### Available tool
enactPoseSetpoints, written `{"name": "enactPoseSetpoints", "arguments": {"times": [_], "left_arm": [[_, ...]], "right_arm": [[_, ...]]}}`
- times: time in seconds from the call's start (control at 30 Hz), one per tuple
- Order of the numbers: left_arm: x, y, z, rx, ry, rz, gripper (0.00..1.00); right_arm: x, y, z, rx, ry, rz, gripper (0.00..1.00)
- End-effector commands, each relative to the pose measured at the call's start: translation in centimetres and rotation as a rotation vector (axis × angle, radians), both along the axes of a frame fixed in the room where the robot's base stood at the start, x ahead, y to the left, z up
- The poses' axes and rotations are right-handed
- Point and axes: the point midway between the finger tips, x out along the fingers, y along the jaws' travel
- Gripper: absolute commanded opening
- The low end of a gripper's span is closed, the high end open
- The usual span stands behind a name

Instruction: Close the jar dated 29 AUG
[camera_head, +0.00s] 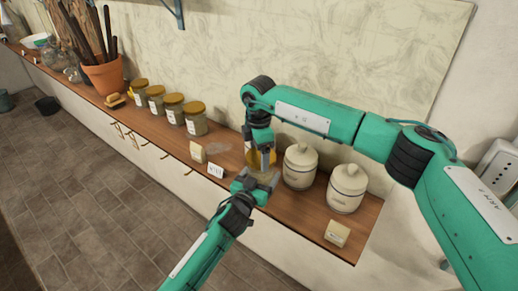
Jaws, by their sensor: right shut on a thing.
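My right gripper (262,148) points straight down over the counter and is shut on a gold lid (254,159), seen just below its fingers. A jar under the lid is mostly hidden by my grippers, and I cannot tell whether the lid touches it. My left gripper (258,180) reaches in from below, at the jar's front. Its fingers are too small and overlapped to show whether they grip the jar. No date can be read on any jar or card. A white card (215,170) with dark writing stands just left of my grippers.
Several gold-lidded glass jars (195,121) stand in a row on the wooden counter (285,213) to the left. Two cream lidded canisters (347,188) stand close on the right. A small block (198,152) and a clear flat item (219,148) lie left of my grippers.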

Motion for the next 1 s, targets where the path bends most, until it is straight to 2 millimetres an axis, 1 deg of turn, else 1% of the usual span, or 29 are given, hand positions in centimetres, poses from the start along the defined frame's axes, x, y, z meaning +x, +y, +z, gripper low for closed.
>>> {"name": "enactPoseSetpoints", "arguments": {"times": [0.37,0.7,1.0], "left_arm": [[0.0,0.0,-0.1,0.001,0.000,0.001,0.36],[0.0,0.0,-0.1,0.001,0.000,0.001,0.36],[0.0,0.0,-0.1,0.001,0.000,0.001,0.36]], "right_arm": [[0.0,0.0,-0.1,0.000,0.001,0.000,0.59],[0.0,0.0,-1.7,0.000,0.001,0.000,0.59],[0.0,0.0,-1.8,0.000,0.001,0.000,0.59]]}}
